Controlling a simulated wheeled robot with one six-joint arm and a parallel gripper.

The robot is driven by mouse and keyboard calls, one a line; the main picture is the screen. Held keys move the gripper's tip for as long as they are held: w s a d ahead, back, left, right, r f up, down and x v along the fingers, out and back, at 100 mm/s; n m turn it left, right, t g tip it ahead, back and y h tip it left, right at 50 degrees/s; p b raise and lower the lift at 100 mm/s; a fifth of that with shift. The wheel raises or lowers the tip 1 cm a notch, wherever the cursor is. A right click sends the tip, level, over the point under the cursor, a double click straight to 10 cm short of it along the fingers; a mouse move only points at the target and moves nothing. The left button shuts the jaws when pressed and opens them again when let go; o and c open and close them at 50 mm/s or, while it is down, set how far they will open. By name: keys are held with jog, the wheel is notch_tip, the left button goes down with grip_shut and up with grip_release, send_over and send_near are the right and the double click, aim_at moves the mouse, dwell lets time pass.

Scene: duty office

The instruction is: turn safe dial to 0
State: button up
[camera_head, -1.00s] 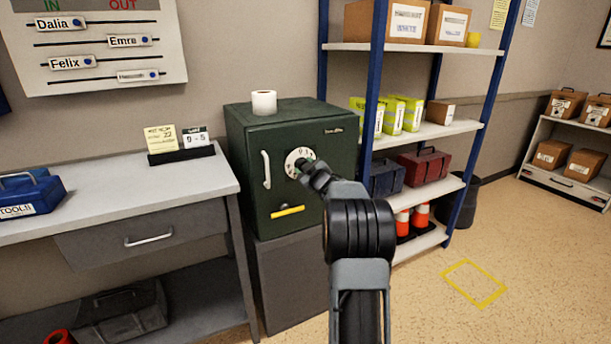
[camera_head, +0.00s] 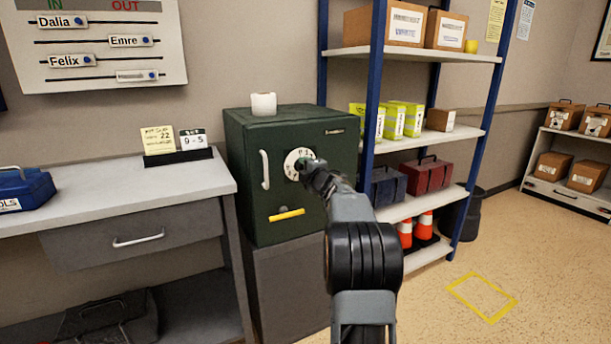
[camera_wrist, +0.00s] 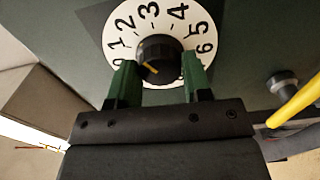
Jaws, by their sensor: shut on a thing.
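A yellow bar (camera_head: 287,215) sticks out below the dial, near my gripper in the wrist view. A blue-posted shelf (camera_head: 425,210) stands close at the right, a desk (camera_head: 110,195) at the left.

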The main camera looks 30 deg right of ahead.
jog(key=n+b, duration=0.6)
jog(key=n, duration=0.5)
jog(key=shift+n, duration=0.3)
dwell(0.4)
jog(key=o, duration=0.9)
jog(key=s, duration=0.4)
jog(key=s+a, duration=0.1)
jog(key=s, duration=0.8)
jog(key=shift+s+a, duration=0.4)
